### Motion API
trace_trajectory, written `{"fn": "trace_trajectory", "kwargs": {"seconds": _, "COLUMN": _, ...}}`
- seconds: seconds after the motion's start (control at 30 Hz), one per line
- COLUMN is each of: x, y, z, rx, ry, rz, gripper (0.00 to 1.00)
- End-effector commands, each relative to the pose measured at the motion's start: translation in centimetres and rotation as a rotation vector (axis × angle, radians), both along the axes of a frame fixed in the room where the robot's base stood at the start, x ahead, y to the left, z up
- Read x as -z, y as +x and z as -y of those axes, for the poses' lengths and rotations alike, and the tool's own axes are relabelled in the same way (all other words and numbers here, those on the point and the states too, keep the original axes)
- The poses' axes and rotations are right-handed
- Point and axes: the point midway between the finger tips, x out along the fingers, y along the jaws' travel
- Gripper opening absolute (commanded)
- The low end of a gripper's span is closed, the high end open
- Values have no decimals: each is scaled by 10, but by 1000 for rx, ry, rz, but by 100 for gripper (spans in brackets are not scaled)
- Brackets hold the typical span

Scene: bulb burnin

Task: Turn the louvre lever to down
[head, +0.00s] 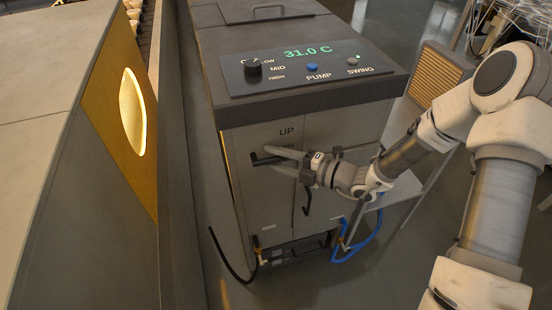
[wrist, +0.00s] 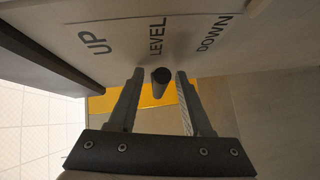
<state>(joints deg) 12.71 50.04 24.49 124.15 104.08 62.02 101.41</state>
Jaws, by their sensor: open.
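The louvre lever (wrist: 161,82) shows in the wrist view as a dark round-ended bar below the printed word LEVEL. The words UP and DOWN stand to its left and right. My gripper (wrist: 160,90) is open, with one finger on each side of the lever and a visible gap at each. In the head view my gripper (head: 277,160) reaches the front of the grey cabinet (head: 222,165) below the word UP. A dark piece that looks like the lever (head: 261,159) shows at its fingertips; the fingers partly hide it and the other labels.
A blue hose (head: 365,240) hangs at lower right. A long grey housing (head: 70,180) stands close on the left.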

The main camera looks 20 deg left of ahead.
Motion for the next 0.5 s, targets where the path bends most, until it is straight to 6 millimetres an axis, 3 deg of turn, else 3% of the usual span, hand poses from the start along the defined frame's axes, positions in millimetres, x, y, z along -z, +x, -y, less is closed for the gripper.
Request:
{"fn": "trace_trajectory", "kwargs": {"seconds": 0.1, "x": 0, "y": 0, "z": 0, "rx": 0, "ry": 0, "rz": 0, "gripper": 50}}
{"fn": "trace_trajectory", "kwargs": {"seconds": 0.37, "x": 0, "y": 0, "z": 0, "rx": 0, "ry": 0, "rz": 0, "gripper": 3}}
{"fn": "trace_trajectory", "kwargs": {"seconds": 0.5, "x": 0, "y": 0, "z": 0, "rx": 0, "ry": 0, "rz": 0, "gripper": 0}}
